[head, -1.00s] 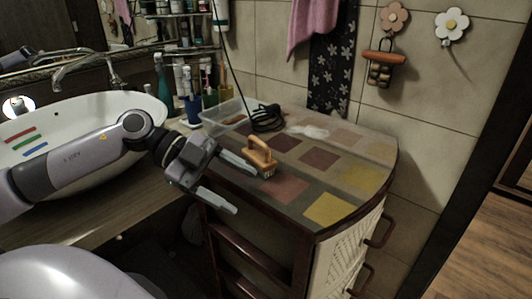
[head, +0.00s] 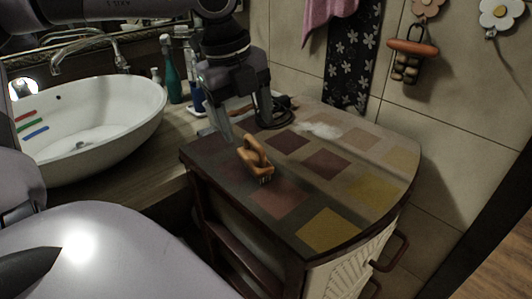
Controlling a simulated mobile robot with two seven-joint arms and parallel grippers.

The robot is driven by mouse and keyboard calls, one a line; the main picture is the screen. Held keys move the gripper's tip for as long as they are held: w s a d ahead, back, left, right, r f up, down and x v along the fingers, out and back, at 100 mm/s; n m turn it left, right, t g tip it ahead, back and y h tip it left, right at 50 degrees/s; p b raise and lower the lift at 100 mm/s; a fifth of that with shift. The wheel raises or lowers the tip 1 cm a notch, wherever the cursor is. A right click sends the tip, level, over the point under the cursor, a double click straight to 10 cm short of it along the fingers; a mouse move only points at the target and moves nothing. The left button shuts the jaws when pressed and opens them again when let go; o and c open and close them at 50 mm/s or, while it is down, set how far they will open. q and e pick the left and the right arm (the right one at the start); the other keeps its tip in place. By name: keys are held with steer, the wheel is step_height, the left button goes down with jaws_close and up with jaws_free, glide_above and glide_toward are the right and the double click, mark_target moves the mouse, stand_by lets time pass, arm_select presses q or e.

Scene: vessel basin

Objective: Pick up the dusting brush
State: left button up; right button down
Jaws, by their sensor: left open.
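The dusting brush (head: 255,160), with a tan wooden handle and bristles underneath, rests on the patchwork top of the cabinet (head: 320,222) near its left side. My left gripper (head: 238,128) hangs above and behind the brush, pointing down. Its fingers are apart, with nothing seen between them, and the brush lies just in front of them. Whether a finger touches the brush is hard to tell.
A white basin (head: 95,125) stands on the wooden counter at left. A green bottle (head: 172,75) stands behind it. A black cable coil (head: 283,108) and a whitish patch (head: 317,129) lie at the back of the cabinet top. The right part is clear.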

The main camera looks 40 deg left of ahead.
mark_target(252, 155)
arm_select(q)
steer(key=f, duration=0.5)
steer(key=shift+s+d+f+p, duration=0.15)
steer(key=shift+d+p, duration=0.15)
steer(key=shift+d, duration=0.1)
steer(key=shift+w+f, duration=0.2)
steer(key=shift+f, duration=0.55)
steer(key=c, duration=1.1)
